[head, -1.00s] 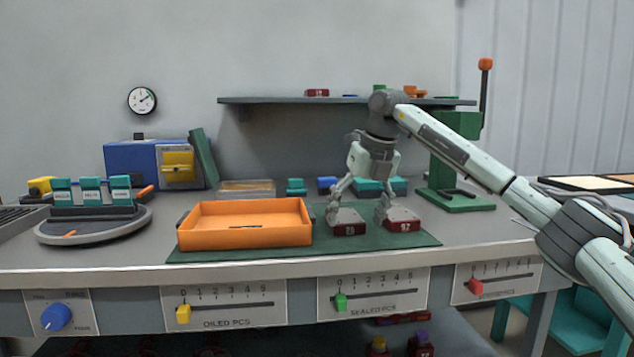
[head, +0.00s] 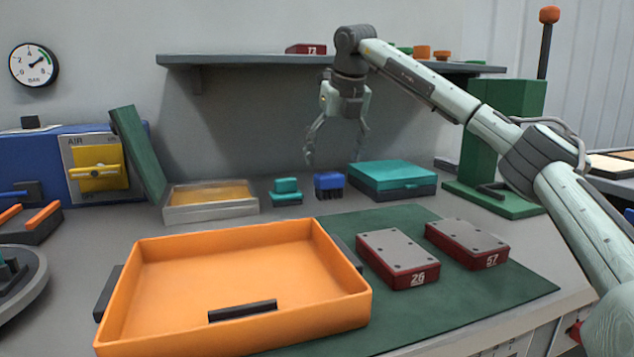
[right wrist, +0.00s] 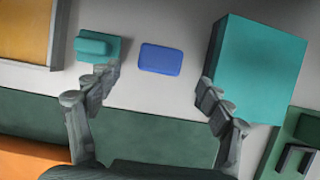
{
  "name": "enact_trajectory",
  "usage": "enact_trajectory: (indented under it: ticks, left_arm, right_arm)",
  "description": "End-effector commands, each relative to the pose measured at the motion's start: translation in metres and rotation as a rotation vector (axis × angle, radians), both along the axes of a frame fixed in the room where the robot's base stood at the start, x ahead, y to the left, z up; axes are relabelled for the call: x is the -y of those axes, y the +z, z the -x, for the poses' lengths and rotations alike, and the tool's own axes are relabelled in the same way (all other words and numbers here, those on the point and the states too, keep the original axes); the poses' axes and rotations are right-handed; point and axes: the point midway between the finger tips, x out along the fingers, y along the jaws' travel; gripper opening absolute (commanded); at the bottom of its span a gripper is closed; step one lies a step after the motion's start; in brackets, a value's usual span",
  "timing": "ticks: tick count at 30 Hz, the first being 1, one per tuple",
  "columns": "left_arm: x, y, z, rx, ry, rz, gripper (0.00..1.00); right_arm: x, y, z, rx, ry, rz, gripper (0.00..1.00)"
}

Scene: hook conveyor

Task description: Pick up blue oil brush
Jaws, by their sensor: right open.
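The blue oil brush (head: 328,184) is a small blue block with dark bristles below. It stands on the table at the back, between a teal brush-like block (head: 286,191) and a teal-lidded box (head: 392,178). My right gripper (head: 336,160) is open and empty, above the blue brush in the head view. In the right wrist view the blue brush (right wrist: 160,59) lies beyond and between the spread fingers (right wrist: 160,95), not touched. The left finger overlaps the edge of the teal block there, and the right finger overlaps the teal box. My left gripper is not in view.
An orange tray (head: 240,330) and two dark red blocks, 26 (head: 398,257) and 57 (head: 466,243), rest on a green mat (head: 500,285). A shallow clear-walled tray (head: 212,212) stands left of the teal block. A shelf (head: 250,59) hangs behind; a green press (head: 505,130) stands right.

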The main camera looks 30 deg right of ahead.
Motion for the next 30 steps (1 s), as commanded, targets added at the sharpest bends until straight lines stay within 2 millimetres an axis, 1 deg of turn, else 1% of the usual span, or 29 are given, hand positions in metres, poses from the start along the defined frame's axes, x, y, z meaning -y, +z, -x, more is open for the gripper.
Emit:
enact_trajectory:
  ticks: [3,8,15,18,24,25,26,30]
  left_arm:
    - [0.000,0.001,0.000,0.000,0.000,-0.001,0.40]
    - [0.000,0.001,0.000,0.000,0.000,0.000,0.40]
    - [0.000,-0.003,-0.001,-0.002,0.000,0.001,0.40]
    - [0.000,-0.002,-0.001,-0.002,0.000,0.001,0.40]
    - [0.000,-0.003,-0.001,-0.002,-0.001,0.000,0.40]
    - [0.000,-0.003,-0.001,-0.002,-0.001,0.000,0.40]
    - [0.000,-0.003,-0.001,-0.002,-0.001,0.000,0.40]
    - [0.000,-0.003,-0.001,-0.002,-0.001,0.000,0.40]
  right_arm:
    - [0.002,-0.014,-0.005,-0.004,0.000,0.000,0.79]
    - [0.003,-0.030,-0.013,-0.003,0.000,0.000,0.79]
    - [0.007,-0.061,-0.028,-0.003,-0.001,-0.001,0.79]
    - [0.007,-0.066,-0.031,-0.002,0.000,0.000,0.79]
    - [0.007,-0.067,-0.031,-0.001,0.000,0.000,0.79]
    - [0.007,-0.067,-0.031,-0.001,0.000,0.000,0.78]
    - [0.007,-0.067,-0.031,-0.001,0.000,0.000,0.74]
    - [0.007,-0.067,-0.031,-0.001,0.000,0.000,0.57]
